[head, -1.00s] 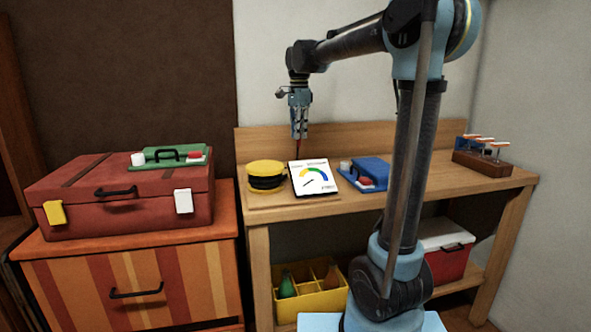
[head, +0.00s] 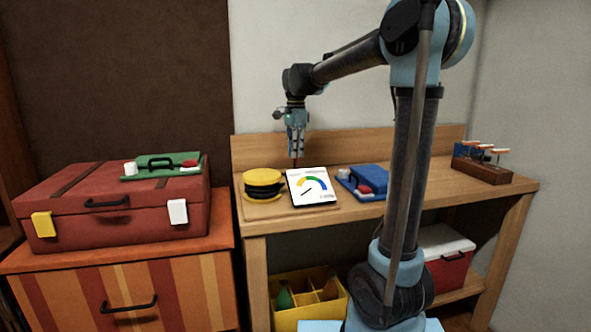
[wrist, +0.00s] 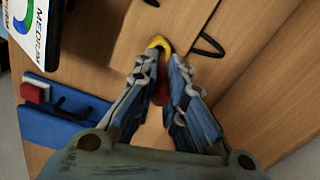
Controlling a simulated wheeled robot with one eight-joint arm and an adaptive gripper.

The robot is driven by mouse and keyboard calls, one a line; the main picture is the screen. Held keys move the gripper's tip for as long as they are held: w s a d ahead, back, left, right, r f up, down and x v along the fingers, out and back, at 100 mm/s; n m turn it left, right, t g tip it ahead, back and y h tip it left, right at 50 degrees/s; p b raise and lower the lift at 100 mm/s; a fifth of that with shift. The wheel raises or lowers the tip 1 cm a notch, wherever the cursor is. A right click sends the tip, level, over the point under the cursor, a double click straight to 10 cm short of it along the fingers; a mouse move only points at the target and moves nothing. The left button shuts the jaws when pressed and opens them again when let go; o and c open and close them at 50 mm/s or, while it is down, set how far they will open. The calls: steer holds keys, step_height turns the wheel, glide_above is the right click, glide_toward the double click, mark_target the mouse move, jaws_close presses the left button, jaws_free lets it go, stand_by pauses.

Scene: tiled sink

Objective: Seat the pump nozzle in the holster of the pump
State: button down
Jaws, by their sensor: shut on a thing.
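My gripper (head: 296,146) is shut on a slim dark red piece, apparently the pump nozzle (head: 295,163), which points down above the workbench behind the gauge card. In the wrist view my gripper (wrist: 166,65) has red between its fingers (wrist: 160,94), with a yellow curved part at the fingertips. Much of the held piece is hidden by the fingers. A round yellow-and-black body (head: 263,186), perhaps the pump, stands on the bench left of the card. I cannot make out the holster. A thin black loop (wrist: 208,46) shows right of the fingertips.
The white gauge card (head: 312,188) and a blue case (head: 364,182) stand close by on the bench (head: 420,190). A rack (head: 482,172) is at the right end. A red case (head: 110,210) stands left. The back board (head: 390,142) is behind my gripper.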

mark_target(296, 164)
steer(key=shift+f, duration=2.65)
steer(key=c, duration=1.7)
jaws_free()
steer(key=shift+f, duration=0.1)
steer(key=shift+o, duration=0.2)
step_height(296, 164, up, 12)
steer(key=shift+s+r, duration=0.1)
steer(key=shift+r, duration=0.05)
